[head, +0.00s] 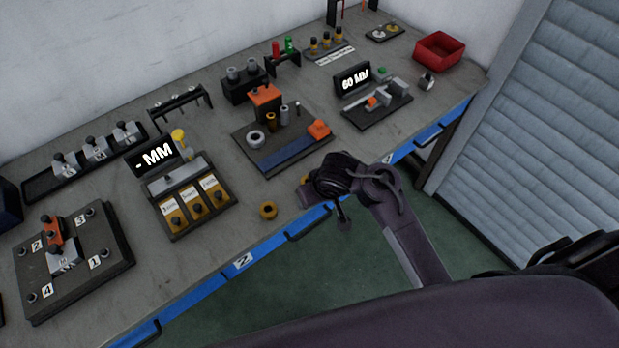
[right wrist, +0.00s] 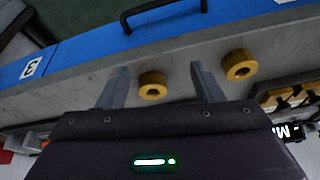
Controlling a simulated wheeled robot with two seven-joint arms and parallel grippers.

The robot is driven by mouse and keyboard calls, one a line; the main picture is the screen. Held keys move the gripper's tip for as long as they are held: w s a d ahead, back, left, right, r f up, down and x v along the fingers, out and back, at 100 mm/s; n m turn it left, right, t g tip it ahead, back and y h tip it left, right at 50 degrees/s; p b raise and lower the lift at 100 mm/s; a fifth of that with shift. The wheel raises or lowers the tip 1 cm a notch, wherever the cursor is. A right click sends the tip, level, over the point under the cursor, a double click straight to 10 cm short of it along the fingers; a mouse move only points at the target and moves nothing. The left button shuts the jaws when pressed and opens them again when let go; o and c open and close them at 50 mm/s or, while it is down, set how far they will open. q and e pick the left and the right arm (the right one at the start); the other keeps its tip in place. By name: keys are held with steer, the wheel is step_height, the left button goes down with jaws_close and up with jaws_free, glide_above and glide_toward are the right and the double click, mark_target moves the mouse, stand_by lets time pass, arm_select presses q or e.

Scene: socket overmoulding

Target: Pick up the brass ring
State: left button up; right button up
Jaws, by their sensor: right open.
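Two brass rings lie on the grey bench near its blue front edge. In the right wrist view, one ring (right wrist: 152,86) shows between the two fingers of my right gripper (right wrist: 158,78). The other ring (right wrist: 239,65) lies to the right, outside the fingers. In the head view, one ring (head: 268,210) is in plain sight, left of my right gripper (head: 328,192); a small yellow-orange patch (head: 304,181) beside the gripper may be the other, mostly hidden. My right gripper is open and holds nothing. My left gripper is not in view.
A dark tray (head: 285,160) with cylinders and an orange block is behind the right gripper. A "- MM" display unit (head: 155,156) with yellow blocks stands to the left. A "60 MM" fixture (head: 378,105) stands to the right.

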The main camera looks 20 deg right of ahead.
steer(key=w+r, duration=0.4)
steer(key=r, duration=0.1)
steer(key=shift+t, duration=0.4)
steer(key=b+x, duration=0.1)
steer(key=x, duration=0.1)
steer(key=b+x, duration=0.1)
steer(key=x, duration=0.2)
steer(key=d+b+x, duration=0.1)
steer(key=b+x, duration=0.1)
steer(key=shift+s+f, duration=0.1)
steer(key=shift+f, duration=0.45)
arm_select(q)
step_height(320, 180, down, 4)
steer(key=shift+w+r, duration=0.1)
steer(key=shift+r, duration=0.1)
arm_select(e)
steer(key=shift+c, duration=0.2)
steer(key=c, duration=1.1)
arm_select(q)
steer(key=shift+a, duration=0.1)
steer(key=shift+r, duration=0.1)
arm_select(e)
steer(key=shift+r, duration=0.1)
